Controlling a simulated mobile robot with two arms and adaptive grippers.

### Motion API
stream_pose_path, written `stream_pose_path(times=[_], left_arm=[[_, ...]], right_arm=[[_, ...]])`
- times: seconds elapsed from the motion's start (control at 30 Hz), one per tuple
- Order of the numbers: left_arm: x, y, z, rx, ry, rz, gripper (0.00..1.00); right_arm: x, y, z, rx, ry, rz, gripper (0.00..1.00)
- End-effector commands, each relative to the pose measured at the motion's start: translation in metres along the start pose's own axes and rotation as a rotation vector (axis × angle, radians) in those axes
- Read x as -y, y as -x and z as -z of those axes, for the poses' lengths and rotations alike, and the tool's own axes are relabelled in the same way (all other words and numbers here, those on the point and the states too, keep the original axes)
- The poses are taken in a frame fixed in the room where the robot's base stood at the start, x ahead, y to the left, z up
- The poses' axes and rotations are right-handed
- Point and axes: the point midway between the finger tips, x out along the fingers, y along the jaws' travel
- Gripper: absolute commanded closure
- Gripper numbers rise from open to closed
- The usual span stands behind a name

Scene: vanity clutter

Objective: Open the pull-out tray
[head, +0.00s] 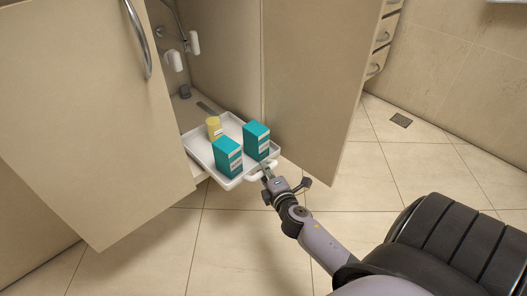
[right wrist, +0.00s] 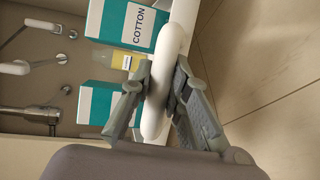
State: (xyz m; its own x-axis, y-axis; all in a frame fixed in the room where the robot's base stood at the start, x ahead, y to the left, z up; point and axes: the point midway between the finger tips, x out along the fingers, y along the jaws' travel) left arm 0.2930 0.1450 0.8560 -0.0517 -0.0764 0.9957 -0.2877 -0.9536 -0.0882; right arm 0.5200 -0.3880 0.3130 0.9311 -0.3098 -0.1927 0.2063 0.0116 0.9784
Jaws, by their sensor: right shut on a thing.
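The white pull-out tray (head: 202,151) extends out of the open cabinet, past the cabinet front. It carries two teal boxes (head: 256,141) and a small yellow container (head: 214,128). Its white handle (head: 262,172) is at the front edge. My right gripper (head: 266,172) is shut on this handle; in the right wrist view the fingers sit on both sides of the white handle bar (right wrist: 158,85). One teal box there reads COTTON (right wrist: 128,22). How far the tray can still slide is not visible. My left gripper is not in view.
The left cabinet door (head: 85,110) and right door (head: 315,80) stand open on either side of the tray. Pipes and valves (head: 175,60) are inside the cabinet. Drawers (head: 380,45) are at the right. The tiled floor (head: 235,240) in front is clear.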

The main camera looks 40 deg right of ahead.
Motion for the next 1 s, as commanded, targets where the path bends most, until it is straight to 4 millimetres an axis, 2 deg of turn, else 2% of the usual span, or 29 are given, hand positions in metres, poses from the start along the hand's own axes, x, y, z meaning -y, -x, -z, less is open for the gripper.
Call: stream_pose_path(times=[0.4, 0.43, 0.7, 1.0], left_arm=[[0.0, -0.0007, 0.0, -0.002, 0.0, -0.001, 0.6], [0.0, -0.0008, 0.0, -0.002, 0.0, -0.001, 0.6], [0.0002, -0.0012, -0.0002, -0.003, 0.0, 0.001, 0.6], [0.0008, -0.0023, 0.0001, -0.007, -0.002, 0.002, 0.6]], right_arm=[[0.0011, 0.0011, 0.0003, -0.001, 0.002, 0.001, 1.0], [0.0011, 0.0011, 0.0003, -0.001, 0.002, 0.001, 0.82], [0.0006, 0.0008, -0.0001, 0.0, 0.001, 0.001, 0.64], [0.0003, 0.0012, -0.0002, 0.0, 0.0, 0.0, 0.63]])
